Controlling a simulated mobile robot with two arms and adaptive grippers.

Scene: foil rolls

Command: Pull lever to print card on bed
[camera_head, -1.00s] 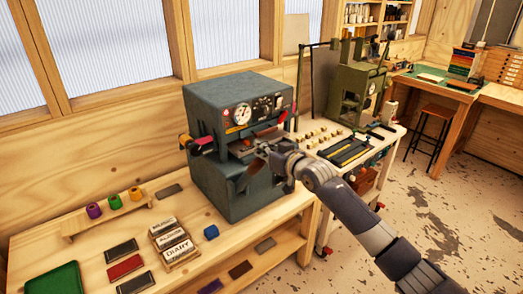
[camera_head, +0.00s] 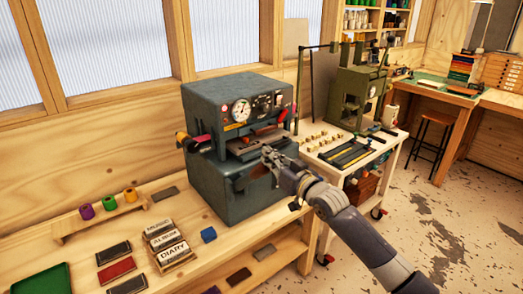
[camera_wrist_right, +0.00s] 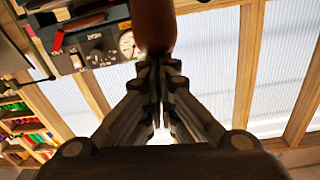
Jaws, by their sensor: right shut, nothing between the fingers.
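The dark blue-grey press (camera_head: 215,190) stands on the wooden bench, with a round gauge (camera_head: 241,111) and knobs on its front. Its bed (camera_head: 246,148) is in the opening below the panel; a red bar (camera_head: 264,132) shows just above it. I cannot make out a card there. My right gripper (camera_head: 268,154) is in front of the press, at about bed height, fingers shut and empty. A brown rounded handle (camera_wrist_right: 153,25), perhaps the lever's, is just beyond its fingertips in the right wrist view; I cannot tell whether they touch. My left gripper is not in view.
A cart (camera_head: 345,150) with a green machine (camera_head: 360,95) stands to the right.

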